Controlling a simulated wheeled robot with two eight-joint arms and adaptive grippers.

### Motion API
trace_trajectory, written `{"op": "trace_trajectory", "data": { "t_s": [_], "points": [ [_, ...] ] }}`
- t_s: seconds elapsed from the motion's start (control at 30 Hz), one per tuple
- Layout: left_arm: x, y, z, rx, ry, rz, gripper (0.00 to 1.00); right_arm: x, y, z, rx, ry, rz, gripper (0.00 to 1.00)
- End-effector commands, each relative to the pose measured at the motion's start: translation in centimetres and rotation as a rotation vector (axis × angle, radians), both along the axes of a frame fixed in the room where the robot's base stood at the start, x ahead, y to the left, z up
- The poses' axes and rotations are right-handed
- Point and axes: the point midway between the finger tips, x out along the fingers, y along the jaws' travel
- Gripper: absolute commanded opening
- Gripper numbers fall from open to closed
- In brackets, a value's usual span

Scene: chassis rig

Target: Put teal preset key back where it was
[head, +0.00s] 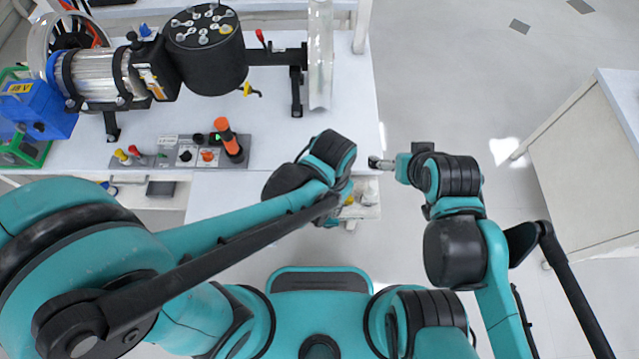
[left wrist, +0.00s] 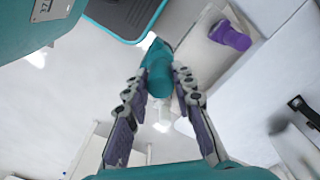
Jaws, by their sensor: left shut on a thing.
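The teal preset key (left wrist: 159,78) is between the fingers of my left gripper (left wrist: 160,88) in the left wrist view. The fingers are shut on it, and a pale part shows below its teal body. In the head view my left wrist hides the key and most of that gripper. My right gripper (head: 380,163) is beside the bench's right edge, with its finger opening unclear and nothing seen in it. The place where the key was cannot be made out.
A purple key-like piece (left wrist: 230,36) rests on a pale surface in the left wrist view. The white bench (head: 345,80) carries a black round drum with several keys (head: 203,45), a motor (head: 98,76) and a control panel (head: 178,152). A cabinet (head: 590,165) stands at the right.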

Motion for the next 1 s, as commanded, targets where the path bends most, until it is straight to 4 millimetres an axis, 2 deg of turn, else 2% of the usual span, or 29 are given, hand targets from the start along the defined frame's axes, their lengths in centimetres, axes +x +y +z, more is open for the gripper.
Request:
{"op": "trace_trajectory", "data": {
  "t_s": [0.07,0.17,0.4,0.6,0.83,1.0],
  "points": [
    [-0.6,-0.4,-0.2,0.0,0.0,-0.028,0.0,0.0,0.0,-0.2,0.0,0.0,0.0,1.0],
    [0.5,-0.2,-1.2,0.0,0.0,-0.034,0.0,0.0,0.0,-0.9,0.0,0.0,0.0,1.0],
    [6.1,1.3,-4.8,0.0,0.0,-0.031,0.0,0.0,0.0,-3.3,0.0,0.0,0.0,1.0],
    [9.5,2.2,-6.7,0.0,0.0,-0.033,0.0,0.0,0.0,-4.5,0.0,0.0,0.0,1.0],
    [10.4,2.4,-7.8,0.0,0.0,-0.036,0.0,0.0,0.0,-5.1,0.0,0.0,0.0,1.0],
    [10.3,2.4,-10.6,0.0,0.0,-0.036,0.0,0.0,0.0,-6.7,0.0,0.0,0.0,1.0]
  ]
}}
